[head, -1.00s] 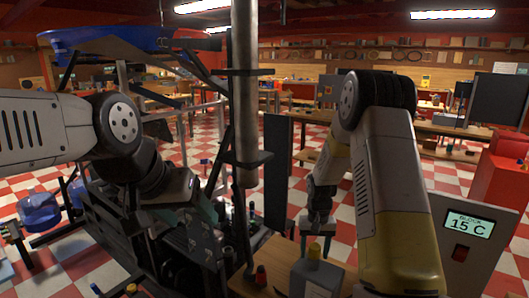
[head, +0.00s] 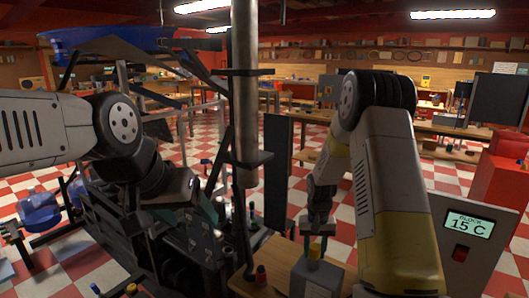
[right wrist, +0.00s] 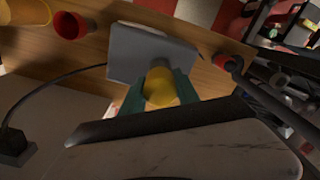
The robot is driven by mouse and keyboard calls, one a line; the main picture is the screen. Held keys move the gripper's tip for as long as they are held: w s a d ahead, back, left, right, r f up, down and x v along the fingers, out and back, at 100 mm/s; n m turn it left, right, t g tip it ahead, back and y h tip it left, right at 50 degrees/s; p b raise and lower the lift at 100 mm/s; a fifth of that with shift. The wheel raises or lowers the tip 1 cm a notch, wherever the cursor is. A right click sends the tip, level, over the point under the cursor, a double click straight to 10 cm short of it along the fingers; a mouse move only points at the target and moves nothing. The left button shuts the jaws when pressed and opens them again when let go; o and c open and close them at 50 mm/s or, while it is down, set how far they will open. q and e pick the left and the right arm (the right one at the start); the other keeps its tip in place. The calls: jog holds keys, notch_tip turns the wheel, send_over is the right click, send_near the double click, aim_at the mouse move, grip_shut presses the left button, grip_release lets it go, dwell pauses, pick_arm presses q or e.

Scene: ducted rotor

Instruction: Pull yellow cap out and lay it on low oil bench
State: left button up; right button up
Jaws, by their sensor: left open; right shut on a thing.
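The yellow cap (head: 315,251) sits at the top of a grey oil can (head: 312,280) on the wooden low oil bench (head: 270,258). My right gripper (head: 317,236) comes down over the can. In the right wrist view its two teal fingers (right wrist: 160,92) are closed on either side of the yellow cap (right wrist: 160,85), with the grey can (right wrist: 125,50) just behind it. Whether the cap is still seated in the can's neck is hard to tell. My left gripper (head: 200,212) is open above the dark engine frame, partly lost against it.
A small red item (head: 261,274) stands on the bench left of the can. In the right wrist view, a red cup (right wrist: 70,25) and a yellow object (right wrist: 28,12) stand on the wood. A tall metal pole (head: 244,100) rises between my arms. A display box (head: 465,235) is at right.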

aim_at(315, 245)
jog(key=shift+r, duration=0.75)
grip_shut()
jog(key=shift+r, duration=1.8)
